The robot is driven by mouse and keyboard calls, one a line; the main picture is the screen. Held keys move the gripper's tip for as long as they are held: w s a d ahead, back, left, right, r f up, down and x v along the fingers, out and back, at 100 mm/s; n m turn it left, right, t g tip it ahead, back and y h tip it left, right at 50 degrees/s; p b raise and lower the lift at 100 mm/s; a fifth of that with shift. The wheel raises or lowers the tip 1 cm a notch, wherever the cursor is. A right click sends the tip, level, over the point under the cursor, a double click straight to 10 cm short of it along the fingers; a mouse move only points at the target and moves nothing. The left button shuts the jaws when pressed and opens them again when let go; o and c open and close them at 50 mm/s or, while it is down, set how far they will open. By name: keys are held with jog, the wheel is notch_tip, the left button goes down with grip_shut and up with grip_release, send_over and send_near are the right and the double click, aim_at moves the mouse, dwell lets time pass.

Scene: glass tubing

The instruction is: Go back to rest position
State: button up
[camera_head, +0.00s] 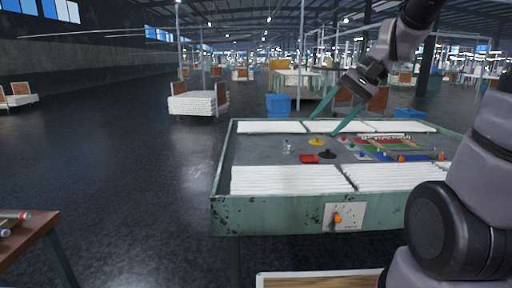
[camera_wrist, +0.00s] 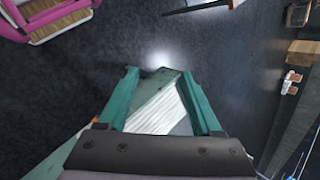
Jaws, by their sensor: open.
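My gripper (camera_head: 323,125) is raised above the back part of the green-framed work table (camera_head: 285,214), its two long teal fingers pointing down and to the left. The fingers are apart with nothing between them. In the wrist view my gripper (camera_wrist: 160,73) also shows open and empty, with a table edge and white tubes (camera_wrist: 165,110) behind the fingers. In the head view my arm comes in from the right and hides the table's right end. I cannot tell whether the fingertips touch anything, but they seem clear of the table.
White tubes (camera_head: 290,179) lie in rows along the table's front and back. Between them are a red piece (camera_head: 308,159), a yellow piece (camera_head: 317,142) and a small bottle (camera_head: 287,147). A brown table (camera_head: 38,236) stands at lower left.

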jog(key=s+d+r+n+t+h, duration=0.1)
jog(key=s+d+r+t+h, duration=0.4)
jog(key=s+d+r+t, duration=0.1)
jog(key=shift+s+d+r, duration=0.4)
jog(key=shift+d, duration=0.25)
jog(key=shift+c, duration=0.3)
dwell(1.8)
